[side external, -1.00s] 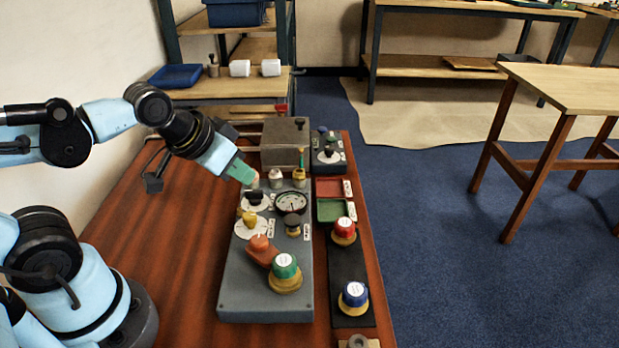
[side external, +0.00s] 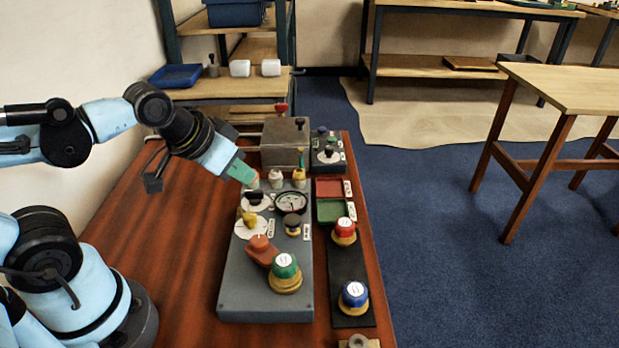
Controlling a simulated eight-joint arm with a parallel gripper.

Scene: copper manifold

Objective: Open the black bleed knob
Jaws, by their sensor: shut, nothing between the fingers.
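Several knobs sit on the grey manifold panel (side external: 235,285). A small black round knob (side external: 292,220) stands on a brass base just below the gauge (side external: 290,203). Another black knob (side external: 254,197) sits on a white dial at the panel's upper left. The labels are too small to read, so I cannot tell which one is the bleed knob. My gripper (side external: 243,173), with green fingers, is shut and empty. It is over the panel's upper left edge, above and left of both black knobs and apart from them. Its fingertips partly cover a white-and-orange fitting.
A yellow knob (side external: 249,218), an orange lever (side external: 261,249) and a green-topped knob (side external: 285,265) crowd the panel. Red (side external: 344,229) and blue (side external: 354,294) knobs stand on a black strip to the right. A grey box (side external: 286,138) stands behind. The wooden bench (side external: 170,260) is clear at left.

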